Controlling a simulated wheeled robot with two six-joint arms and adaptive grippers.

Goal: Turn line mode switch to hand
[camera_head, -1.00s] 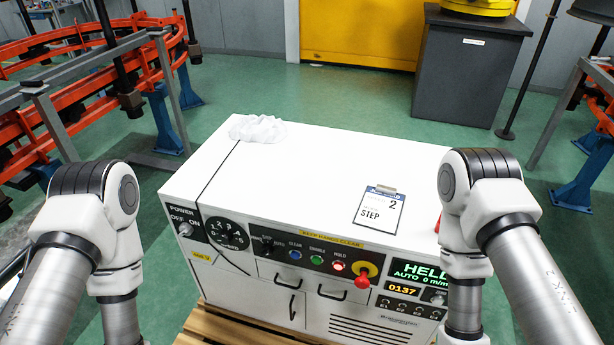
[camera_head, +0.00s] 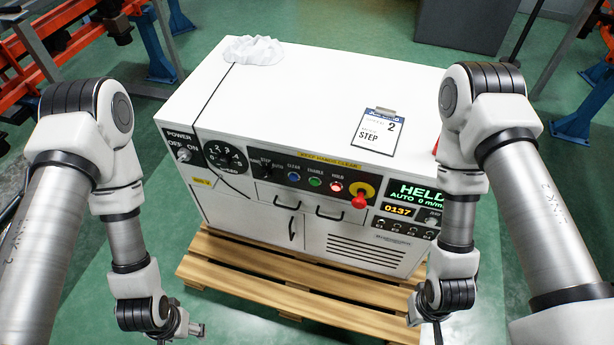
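The control cabinet (camera_head: 300,105) is white, with a black control strip along its front. The line mode switch (camera_head: 266,171) is a small dark knob on that strip, between the numbered dial (camera_head: 225,153) and the blue button (camera_head: 293,177). Its pointer direction is too small to tell. The display (camera_head: 416,195) reads HELD and AUTO 0 m/min. My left gripper (camera_head: 194,329) is low at the left, below and in front of the cabinet, apart from the switch; its fingers are too unclear to judge. My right arm hangs at the right, its gripper below the picture edge.
The strip also has a power switch (camera_head: 184,155), a green button (camera_head: 315,182), a lit red button (camera_head: 336,187) and a red knob on yellow (camera_head: 360,198). A wooden pallet (camera_head: 270,285) is underneath.

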